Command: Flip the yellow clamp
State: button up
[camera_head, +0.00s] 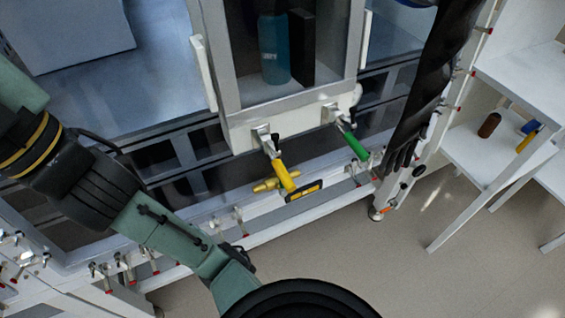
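The yellow clamp (281,173) is mounted at the lower left edge of the light-framed chamber door. Its metal bracket (264,140) sits on the frame, and its yellow handle slants down and to the right. A black and yellow bar (304,191) shows at the handle's lower end; I cannot tell whether it is part of the clamp. No gripper contact with the clamp shows.
A green clamp (355,145) sits to the right on the same frame. A yellow fitting (265,185) lies behind the yellow clamp. A black glove (408,120) hangs at the right. White shelves (500,150) stand farther right. The floor (400,275) is clear at lower right.

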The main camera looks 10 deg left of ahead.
aim_at(280, 170)
jog(key=k+l, duration=0.9)
jog(key=k, duration=0.15)
jog(key=l+u, duration=0.05)
